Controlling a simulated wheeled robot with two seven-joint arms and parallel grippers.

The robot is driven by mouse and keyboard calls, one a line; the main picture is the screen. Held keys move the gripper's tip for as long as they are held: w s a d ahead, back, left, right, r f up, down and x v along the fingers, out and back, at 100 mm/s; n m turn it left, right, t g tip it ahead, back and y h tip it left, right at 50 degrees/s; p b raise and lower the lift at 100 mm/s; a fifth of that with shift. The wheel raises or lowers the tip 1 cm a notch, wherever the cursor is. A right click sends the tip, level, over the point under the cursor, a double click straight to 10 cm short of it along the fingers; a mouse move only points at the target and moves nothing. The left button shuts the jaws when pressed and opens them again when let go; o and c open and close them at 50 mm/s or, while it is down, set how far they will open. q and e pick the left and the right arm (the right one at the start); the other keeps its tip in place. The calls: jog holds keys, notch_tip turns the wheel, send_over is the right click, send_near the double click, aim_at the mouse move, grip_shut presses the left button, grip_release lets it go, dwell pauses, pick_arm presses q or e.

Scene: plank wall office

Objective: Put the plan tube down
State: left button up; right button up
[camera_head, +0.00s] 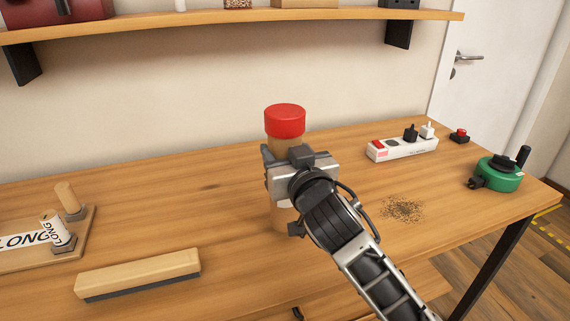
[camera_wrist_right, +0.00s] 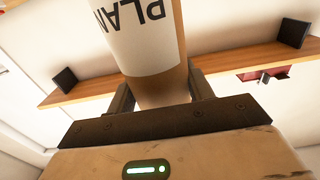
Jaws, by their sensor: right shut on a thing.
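The plan tube (camera_head: 285,122) is a tan cardboard cylinder with a red cap, upright in the middle of the head view. My right gripper (camera_head: 287,165) is shut on it below the cap and hides much of its middle. In the right wrist view the tube (camera_wrist_right: 155,45) shows a white label with the letters "PLAN", between the two fingers of the gripper (camera_wrist_right: 162,92). The tube's lower end is partly behind my arm, and I cannot tell whether it touches the table. My left gripper is not in view.
The wooden table (camera_head: 230,220) has free room left of the tube. A wooden brush (camera_head: 140,272) and a board with pegs (camera_head: 85,225) lie left. A power strip (camera_head: 402,147), dark crumbs (camera_head: 402,208), a green reel (camera_head: 498,175) and a red button (camera_head: 459,136) are right. A shelf (camera_head: 230,18) hangs above.

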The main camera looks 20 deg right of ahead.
notch_tip(320, 180, down, 2)
jog(key=shift+f, duration=0.2)
jog(key=shift+f, duration=0.1)
jog(key=o, duration=1.3)
